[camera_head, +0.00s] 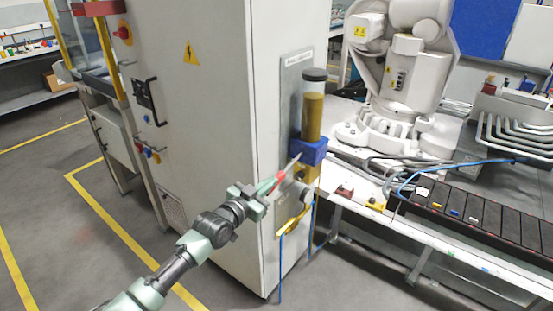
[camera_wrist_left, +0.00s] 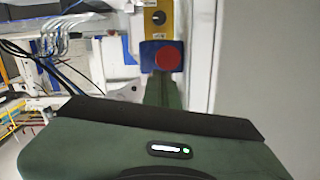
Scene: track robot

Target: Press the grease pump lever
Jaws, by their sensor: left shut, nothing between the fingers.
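The grease pump (camera_head: 313,118) is mounted on the narrow side of the pale cabinet, with a clear cylinder of amber grease above a blue block (camera_head: 309,151). Its lever (camera_head: 279,177) slants down and left from the block and has a red grip. In the left wrist view the red grip (camera_wrist_left: 169,60) appears as a round end in front of the blue block. My left gripper (camera_head: 264,193) is shut and empty, close by the lower end of the red grip. I cannot tell whether it touches the grip. My right gripper is not in view.
The pale cabinet (camera_head: 215,130) stands directly behind my left arm. A yellow fitting (camera_head: 293,219) with blue hoses is below the pump. A white robot arm (camera_head: 405,80) and a workbench (camera_head: 345,176) stand to the right. Grey floor with yellow lines is open at the left.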

